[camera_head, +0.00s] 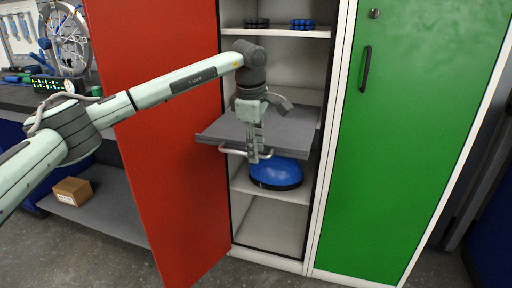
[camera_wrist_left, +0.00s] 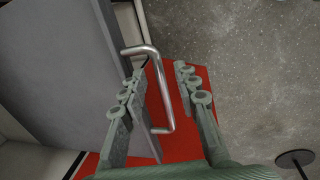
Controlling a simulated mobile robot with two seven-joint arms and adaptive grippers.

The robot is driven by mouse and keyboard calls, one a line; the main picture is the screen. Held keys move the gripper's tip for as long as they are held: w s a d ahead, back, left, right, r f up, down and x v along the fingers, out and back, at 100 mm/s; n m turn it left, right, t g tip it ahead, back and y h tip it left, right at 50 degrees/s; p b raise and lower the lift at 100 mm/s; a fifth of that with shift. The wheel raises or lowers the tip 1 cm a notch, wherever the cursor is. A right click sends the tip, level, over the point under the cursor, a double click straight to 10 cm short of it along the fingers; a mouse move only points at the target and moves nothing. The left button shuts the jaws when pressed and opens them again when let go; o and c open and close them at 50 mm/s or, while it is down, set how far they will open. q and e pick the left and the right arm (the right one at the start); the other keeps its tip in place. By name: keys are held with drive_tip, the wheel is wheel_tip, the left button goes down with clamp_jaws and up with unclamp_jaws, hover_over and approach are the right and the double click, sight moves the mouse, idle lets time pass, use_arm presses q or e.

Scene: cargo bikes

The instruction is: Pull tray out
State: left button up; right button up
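The grey tray (camera_head: 298,132) sits at a middle level of the open cabinet, and its front part sticks out past the cabinet front. A metal bar handle (camera_head: 230,151) is on its front edge. My left gripper (camera_head: 257,158) points down at this handle. In the left wrist view, the handle (camera_wrist_left: 162,85) passes between the two fingers of my left gripper (camera_wrist_left: 159,72), with the tray (camera_wrist_left: 50,60) to the left. The fingers are apart, with a visible gap on the right side of the bar. My right gripper is not in view.
The red door (camera_head: 165,120) stands open left of the cabinet. The green door (camera_head: 420,140) at right is closed. A blue dome (camera_head: 276,174) lies on the shelf below the tray. A cardboard box (camera_head: 72,191) sits under the workbench at left. The floor in front is clear.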

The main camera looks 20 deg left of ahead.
use_arm(q)
wheel_tip(320, 180, up, 12)
drive_tip(key=s, duration=0.2)
drive_tip(key=shift+s, duration=0.2)
drive_tip(key=shift+f, duration=0.15)
